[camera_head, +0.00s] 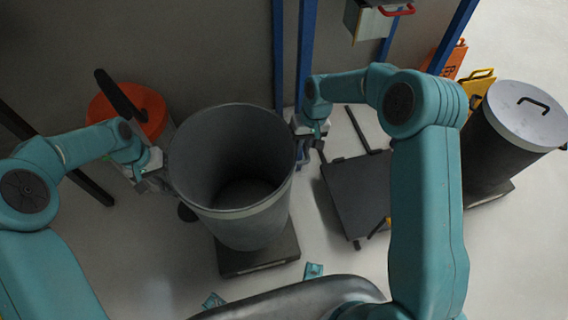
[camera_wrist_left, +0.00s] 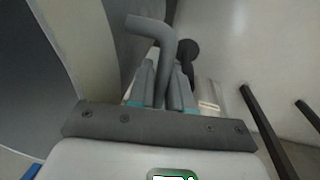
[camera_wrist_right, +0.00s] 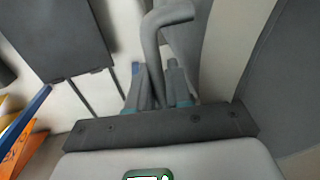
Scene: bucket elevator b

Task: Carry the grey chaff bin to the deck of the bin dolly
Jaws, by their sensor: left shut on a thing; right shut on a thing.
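The grey chaff bin (camera_head: 245,222) is open-topped, looks empty and leans slightly in the middle of the head view. My left gripper (camera_head: 156,177) is shut on a bent grey handle (camera_wrist_left: 160,35) at its left side. My right gripper (camera_head: 308,137) is shut on the matching handle (camera_wrist_right: 155,40) at its right side. The bin's bottom overlaps a dark low block (camera_head: 260,258); I cannot tell whether it touches it. A dark flat deck (camera_head: 355,200) with two bars, likely the bin dolly, lies right of the bin. The deck also shows in the right wrist view (camera_wrist_right: 65,35).
A lidded dark bin (camera_head: 500,140) stands on a dark base at the right. An orange-topped container (camera_head: 130,105) stands behind my left arm. Blue posts (camera_head: 307,50) rise behind the bin. Orange (camera_head: 452,60) and yellow (camera_head: 478,85) signs stand at the back right.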

